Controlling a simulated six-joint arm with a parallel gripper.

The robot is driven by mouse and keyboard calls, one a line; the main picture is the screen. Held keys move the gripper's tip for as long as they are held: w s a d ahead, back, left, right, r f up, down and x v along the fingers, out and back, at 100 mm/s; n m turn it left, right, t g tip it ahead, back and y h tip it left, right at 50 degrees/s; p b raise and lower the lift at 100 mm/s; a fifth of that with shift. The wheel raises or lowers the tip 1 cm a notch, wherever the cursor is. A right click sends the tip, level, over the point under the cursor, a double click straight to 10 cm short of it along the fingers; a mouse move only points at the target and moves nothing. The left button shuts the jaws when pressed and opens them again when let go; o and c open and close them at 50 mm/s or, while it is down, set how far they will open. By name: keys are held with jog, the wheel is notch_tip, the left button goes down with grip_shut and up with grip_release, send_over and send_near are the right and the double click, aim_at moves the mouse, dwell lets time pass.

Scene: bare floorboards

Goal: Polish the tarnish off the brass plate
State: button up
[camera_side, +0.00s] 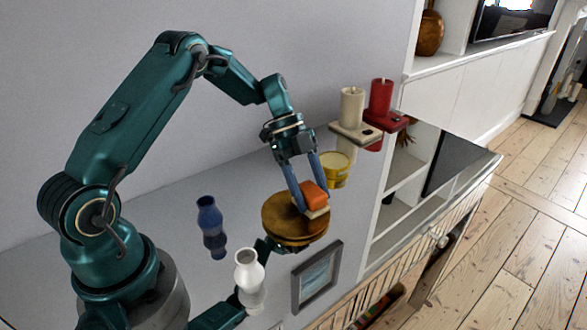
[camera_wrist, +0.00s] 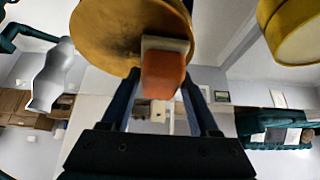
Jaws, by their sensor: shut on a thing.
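In the wrist view the plate (camera_wrist: 105,30) shows dark, smudgy tarnish near the pad. My gripper (camera_side: 311,193) is shut on an orange-backed polishing pad (camera_side: 313,192) with a pale underside. The pad is at the plate's right part and appears to touch it. In the wrist view the pad (camera_wrist: 163,72) sits between the fingers of my gripper (camera_wrist: 165,85) and hides part of the plate's edge.
A yellow tub (camera_side: 335,172) stands behind the plate. A cream candle (camera_side: 351,106) and a red candle (camera_side: 381,97) stand beyond it. A blue vase (camera_side: 210,222), a white vase (camera_side: 248,272) and a picture frame (camera_side: 317,275) are nearer. White shelving (camera_side: 405,165) lies right.

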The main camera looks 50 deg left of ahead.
jog(key=shift+w, duration=0.35)
jog(key=shift+s, duration=4.05)
jog(key=shift+a, duration=0.7)
jog(key=shift+w+d, duration=0.1)
jog(key=shift+w, duration=3.95)
jog(key=shift+s, duration=4.05)
notch_tip(320, 180, up, 8)
jog(key=shift+r, duration=0.1)
